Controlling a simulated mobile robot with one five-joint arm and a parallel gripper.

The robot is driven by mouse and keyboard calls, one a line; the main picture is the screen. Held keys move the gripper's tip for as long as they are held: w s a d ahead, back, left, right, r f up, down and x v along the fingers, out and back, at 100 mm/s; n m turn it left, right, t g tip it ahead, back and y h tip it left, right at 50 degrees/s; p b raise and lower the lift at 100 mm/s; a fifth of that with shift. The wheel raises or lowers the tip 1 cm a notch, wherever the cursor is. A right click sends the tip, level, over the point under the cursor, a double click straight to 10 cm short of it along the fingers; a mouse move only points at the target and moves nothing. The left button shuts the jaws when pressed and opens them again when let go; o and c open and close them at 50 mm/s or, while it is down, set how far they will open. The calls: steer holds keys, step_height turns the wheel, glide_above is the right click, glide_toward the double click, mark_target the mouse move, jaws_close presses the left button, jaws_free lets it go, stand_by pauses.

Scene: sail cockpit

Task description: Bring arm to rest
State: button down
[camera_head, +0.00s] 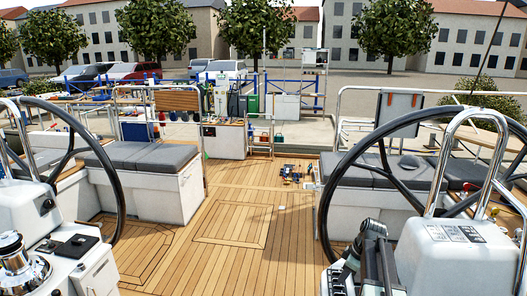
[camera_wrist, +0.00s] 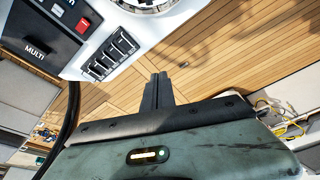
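My gripper (camera_wrist: 158,84) shows in the wrist view as two dark fingers side by side at the middle, with no clear gap between them and nothing seen held. They point away over the teak deck, close to a white console (camera_wrist: 105,40) with a row of dark switches. In the head view my folded grey-green arm (camera_head: 372,262) stands at the lower right, in front of the right console (camera_head: 455,255). The fingertips cannot be made out there.
Two large black steering wheels (camera_head: 322,190) flank the view, the left one beside a console with a winch (camera_head: 14,250). Grey-cushioned benches (camera_head: 150,158) line both sides. Small dark items (camera_head: 291,174) lie on the deck ahead. The teak deck (camera_head: 225,235) between is mostly clear.

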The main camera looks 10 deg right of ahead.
steer(key=a+g, duration=0.1)
steer(key=a, duration=1.3)
steer(key=s+a+m+g+h, duration=0.1)
steer(key=s+a+m+h, duration=0.1)
steer(key=s+a+m, duration=0.7)
steer(key=shift+s+a+f, duration=0.4)
steer(key=shift+s+a, duration=0.15)
steer(key=shift+a, duration=0.4)
